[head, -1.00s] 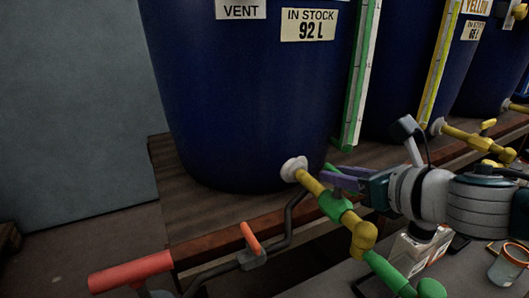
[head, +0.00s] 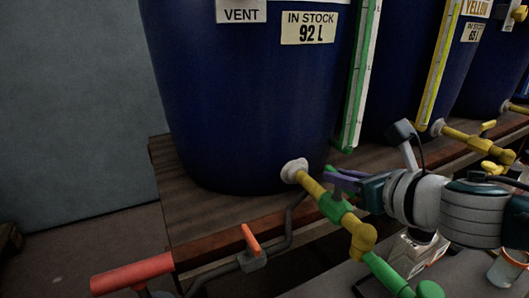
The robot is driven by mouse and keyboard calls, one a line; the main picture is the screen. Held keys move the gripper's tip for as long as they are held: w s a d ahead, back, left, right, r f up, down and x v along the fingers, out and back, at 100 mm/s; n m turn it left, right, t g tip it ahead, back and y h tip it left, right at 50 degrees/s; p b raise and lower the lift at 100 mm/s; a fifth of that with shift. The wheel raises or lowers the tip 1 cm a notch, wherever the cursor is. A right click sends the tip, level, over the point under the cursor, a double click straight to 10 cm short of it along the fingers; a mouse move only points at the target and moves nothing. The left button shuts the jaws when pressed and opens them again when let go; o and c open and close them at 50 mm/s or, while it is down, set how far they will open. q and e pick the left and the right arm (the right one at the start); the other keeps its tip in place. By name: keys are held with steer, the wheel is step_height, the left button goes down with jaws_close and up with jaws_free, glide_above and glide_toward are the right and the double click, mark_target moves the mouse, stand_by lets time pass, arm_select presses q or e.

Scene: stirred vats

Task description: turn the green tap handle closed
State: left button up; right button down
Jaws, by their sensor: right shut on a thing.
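The blue vat with the "92 L" label has a yellow tap pipe (head: 362,237) coming out low at its front, with a green valve body (head: 335,208) on it. The green tap handle (head: 330,169) shows only as a small bit of green at the purple fingers; the rest is hidden by them. My right gripper (head: 341,180) comes in from the right and is shut on the handle, just above the valve body. My left gripper is not in view.
A green pipe (head: 388,274) runs down below the tap. A red-handled bar (head: 132,273) and an orange lever (head: 251,238) on a dark pipe stand at the lower left. Other vats with yellow taps (head: 466,138) stand to the right, and a cup (head: 510,272) is at the lower right.

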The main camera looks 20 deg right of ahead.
steer(key=m+h+p, duration=0.1)
steer(key=m+h, duration=0.1)
steer(key=shift+a+r+h, duration=0.1)
steer(key=shift+r+h, duration=0.05)
steer(key=shift+h, duration=0.15)
steer(key=m+g+h+p, duration=0.1)
steer(key=m+h, duration=0.1)
steer(key=m, duration=0.1)
steer(key=shift+h, duration=0.4)
steer(key=m+g+h, duration=0.1)
steer(key=m+h, duration=0.1)
steer(key=h, duration=0.1)
steer(key=shift+m+g, duration=0.3)
steer(key=shift+g, duration=0.1)
steer(key=shift+w+f+m+g+h+b, duration=0.1)
steer(key=shift+f+m+g+h+b, duration=0.15)
steer(key=shift+m+g+h+b, duration=0.55)
steer(key=m+g+h+b, duration=0.1)
steer(key=m+g+b, duration=0.2)
steer(key=b, duration=0.3)
steer(key=m+g+h+b, duration=0.2)
steer(key=m+g+b, duration=0.2)
steer(key=b, duration=0.2)
steer(key=shift+f+m+h, duration=0.15)
steer(key=shift+m+h, duration=0.15)
steer(key=shift+r+m+g+b, duration=0.25)
steer(key=shift+g+b, duration=0.35)
steer(key=shift+b, duration=0.35)
steer(key=c, duration=0.9)
jaws_free()
